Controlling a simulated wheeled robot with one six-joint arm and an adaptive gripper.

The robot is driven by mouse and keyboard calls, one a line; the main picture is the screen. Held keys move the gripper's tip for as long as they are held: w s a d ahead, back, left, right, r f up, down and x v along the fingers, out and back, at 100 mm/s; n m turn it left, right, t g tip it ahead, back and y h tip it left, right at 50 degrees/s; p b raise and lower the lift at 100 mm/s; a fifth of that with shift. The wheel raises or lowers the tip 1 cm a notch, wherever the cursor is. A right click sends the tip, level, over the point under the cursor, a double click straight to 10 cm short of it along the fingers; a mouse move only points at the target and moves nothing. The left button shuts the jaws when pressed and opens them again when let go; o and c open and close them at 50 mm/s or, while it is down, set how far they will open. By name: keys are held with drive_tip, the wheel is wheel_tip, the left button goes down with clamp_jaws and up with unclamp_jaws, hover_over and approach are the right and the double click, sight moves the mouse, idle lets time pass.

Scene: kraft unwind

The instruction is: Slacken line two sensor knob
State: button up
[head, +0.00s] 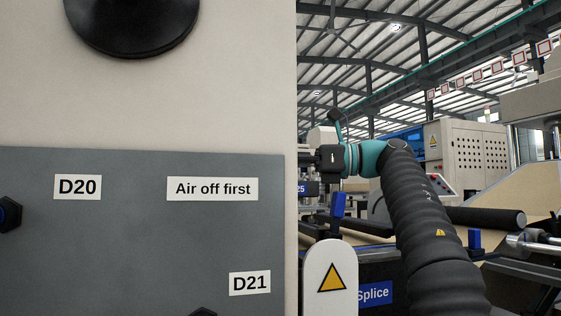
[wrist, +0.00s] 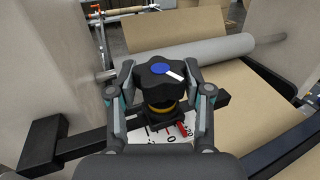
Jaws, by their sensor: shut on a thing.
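In the wrist view a black lobed knob (wrist: 152,85) with a blue cap (wrist: 173,70) and a white pointer mark sits between the two fingers of my gripper (wrist: 160,92). The fingers are closed on its sides. Below the knob are a yellowish ring (wrist: 160,108) and a white scale plate (wrist: 152,134) with dark figures and a red pointer (wrist: 182,129). My gripper hides part of the plate. In the head view my arm reaches away at the right; the knob and the fingertips cannot be made out there.
A black bar (wrist: 70,138) runs beside the knob. A grey roller (wrist: 200,58) and brown paper web (wrist: 245,90) lie beyond. In the head view a beige and grey panel (head: 130,240) labelled D20, D21 and "Air off first" fills the left. A warning-marked white post (head: 330,285) stands near my arm.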

drive_tip(key=shift+s, duration=0.1)
drive_tip(key=o, duration=1.2)
drive_tip(key=d, duration=0.7)
drive_tip(key=shift+s+d+f, duration=0.1)
drive_tip(key=shift+s+d, duration=0.15)
drive_tip(key=shift+s, duration=0.1)
drive_tip(key=shift+a, duration=0.1)
